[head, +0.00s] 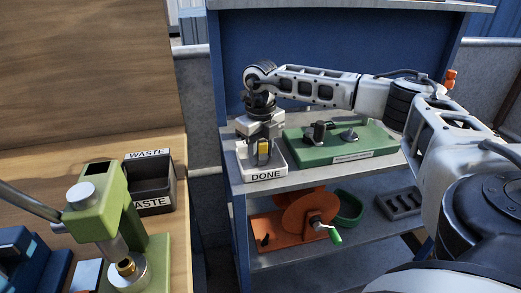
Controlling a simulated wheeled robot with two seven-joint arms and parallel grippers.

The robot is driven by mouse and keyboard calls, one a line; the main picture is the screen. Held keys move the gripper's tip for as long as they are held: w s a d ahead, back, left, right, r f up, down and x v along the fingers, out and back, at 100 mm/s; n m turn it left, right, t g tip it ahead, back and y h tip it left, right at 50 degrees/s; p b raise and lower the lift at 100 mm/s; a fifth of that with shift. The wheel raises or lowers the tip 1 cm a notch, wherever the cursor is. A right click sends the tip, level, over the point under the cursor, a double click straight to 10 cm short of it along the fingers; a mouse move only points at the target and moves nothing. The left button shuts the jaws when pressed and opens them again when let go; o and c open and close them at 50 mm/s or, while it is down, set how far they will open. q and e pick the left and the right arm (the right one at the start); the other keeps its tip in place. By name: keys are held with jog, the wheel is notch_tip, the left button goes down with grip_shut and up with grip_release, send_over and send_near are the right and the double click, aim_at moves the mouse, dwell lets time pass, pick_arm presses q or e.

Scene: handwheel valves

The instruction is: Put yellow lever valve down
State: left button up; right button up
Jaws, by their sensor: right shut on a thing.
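My right gripper (261,143) points down over the white tray marked DONE (266,175) on the blue bench's upper shelf. It is shut on the yellow lever valve (263,150), of which a small yellow part shows between the fingers. The rest of the valve is hidden by the fingers or too small to make out. The valve is within the tray's outline; I cannot tell whether it touches the tray floor. My left gripper is not in view.
A green fixture plate (341,142) stands close to the tray's right. An orange reel (308,212), a green bin (349,208) and a grey rack (400,203) are on the lower shelf. A WASTE bin (150,182) and green press (99,205) stand left.

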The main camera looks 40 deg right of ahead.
jog(key=shift+f, duration=0.15)
jog(key=o, duration=1.1)
jog(key=shift+o, duration=0.2)
notch_tip(320, 180, up, 12)
jog(key=shift+r, duration=0.15)
